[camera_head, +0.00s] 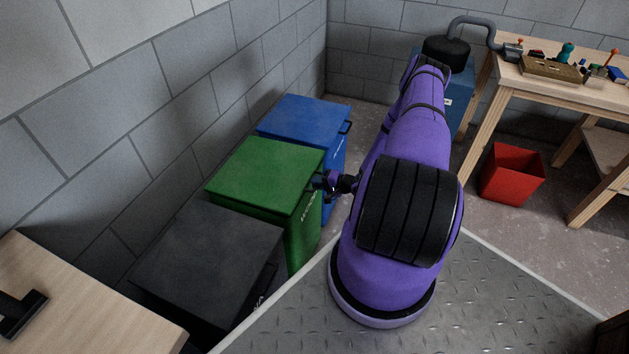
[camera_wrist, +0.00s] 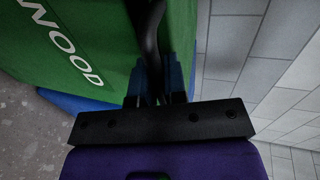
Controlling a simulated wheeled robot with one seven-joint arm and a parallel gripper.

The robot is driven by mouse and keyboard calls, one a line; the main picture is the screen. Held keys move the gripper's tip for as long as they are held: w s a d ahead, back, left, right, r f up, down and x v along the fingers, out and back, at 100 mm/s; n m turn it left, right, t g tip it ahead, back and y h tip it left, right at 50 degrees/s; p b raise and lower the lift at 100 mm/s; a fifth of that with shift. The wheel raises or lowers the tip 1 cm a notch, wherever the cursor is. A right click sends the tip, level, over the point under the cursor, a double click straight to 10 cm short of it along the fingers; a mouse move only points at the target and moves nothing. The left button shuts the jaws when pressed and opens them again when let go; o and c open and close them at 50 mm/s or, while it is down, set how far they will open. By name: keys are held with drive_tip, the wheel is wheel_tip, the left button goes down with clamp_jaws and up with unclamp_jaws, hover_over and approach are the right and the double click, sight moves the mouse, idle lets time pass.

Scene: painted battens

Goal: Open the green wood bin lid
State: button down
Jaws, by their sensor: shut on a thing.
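The green wood bin (camera_head: 301,238) stands against the left wall between a black bin and a blue bin. Its green lid (camera_head: 263,170) lies flat and closed on top. In the wrist view my gripper (camera_wrist: 158,78) is shut on the dark lid handle (camera_wrist: 150,25), with a finger on each side. The white WOOD lettering (camera_wrist: 68,45) shows on the bin's front beside the fingers.
The black bin (camera_head: 210,255) stands nearer and the blue bin (camera_head: 302,118) farther, both close beside the green one. A red bin (camera_head: 512,174) stands on the floor by a wooden workbench (camera_head: 522,88). A wooden tabletop (camera_head: 80,305) is at lower left.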

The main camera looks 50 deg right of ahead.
drive_tip(key=shift+g, duration=0.6)
drive_tip(key=shift+w+a+r, duration=0.1)
drive_tip(key=shift+w+r, duration=0.1)
drive_tip(key=shift+r, duration=1.25)
drive_tip(key=shift+w+a+r, duration=0.1)
drive_tip(key=shift+w+r, duration=0.05)
drive_tip(key=shift+r, duration=1.25)
wheel_tip(320, 180, up, 8)
drive_tip(key=w+g+h, duration=0.1)
drive_tip(key=w, duration=0.1)
drive_tip(key=shift+a+f, duration=0.2)
drive_tip(key=shift+a, duration=0.2)
drive_tip(key=shift+w+g, duration=0.1)
drive_tip(key=shift+g, duration=0.2)
drive_tip(key=w+a+r+g, duration=0.1)
drive_tip(key=w+r, duration=0.2)
drive_tip(key=r, duration=0.4)
drive_tip(key=shift+w+a+h, duration=0.2)
drive_tip(key=shift+w+h, duration=0.1)
drive_tip(key=w+a+r+g, duration=0.1)
drive_tip(key=w+a+r, duration=0.1)
drive_tip(key=w+r, duration=0.2)
drive_tip(key=shift+w+r+g+h, duration=0.3)
drive_tip(key=shift+w+r+g, duration=0.1)
drive_tip(key=shift+r, duration=0.65)
